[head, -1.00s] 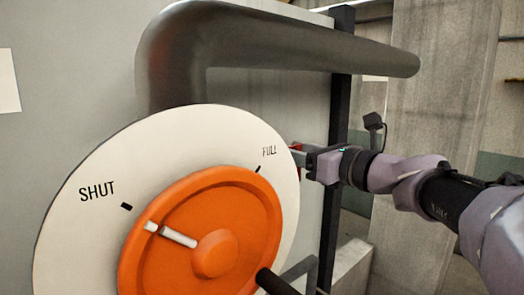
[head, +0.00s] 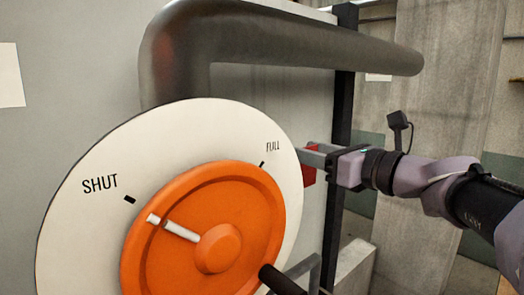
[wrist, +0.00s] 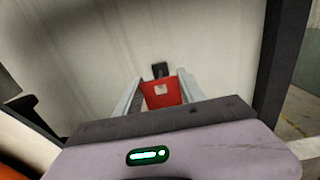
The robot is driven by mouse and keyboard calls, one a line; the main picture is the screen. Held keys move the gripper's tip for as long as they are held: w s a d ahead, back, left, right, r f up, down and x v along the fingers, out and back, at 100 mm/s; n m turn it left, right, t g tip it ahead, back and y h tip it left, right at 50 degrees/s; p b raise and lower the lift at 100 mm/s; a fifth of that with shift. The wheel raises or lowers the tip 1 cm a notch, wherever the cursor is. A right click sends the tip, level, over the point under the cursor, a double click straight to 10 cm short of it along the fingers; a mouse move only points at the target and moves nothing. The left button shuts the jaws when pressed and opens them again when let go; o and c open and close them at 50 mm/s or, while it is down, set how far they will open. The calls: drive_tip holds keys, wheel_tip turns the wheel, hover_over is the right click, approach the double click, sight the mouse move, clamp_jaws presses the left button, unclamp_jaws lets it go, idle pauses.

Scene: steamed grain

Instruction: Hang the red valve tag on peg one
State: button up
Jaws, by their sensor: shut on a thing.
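My gripper (head: 306,152) is shut on the red valve tag (head: 309,174), just past the right edge of the white dial. In the wrist view the red tag (wrist: 158,99) sits between the two grey fingers, with a small pale square opening in its upper part. Just beyond the tag's upper edge is a small dark block (wrist: 160,69) on the pale panel. I cannot tell whether it is peg one, nor whether the tag touches it.
A white dial (head: 68,225) marked SHUT and FULL carries an orange handwheel (head: 155,255) left of my gripper. A thick pipe (head: 290,45) runs above it. A black upright post (head: 343,100) stands close behind my gripper. Dark bars jut out low by the wheel.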

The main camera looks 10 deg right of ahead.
drive_tip(key=b+v, duration=0.1)
drive_tip(key=v, duration=0.5)
idle(1.0)
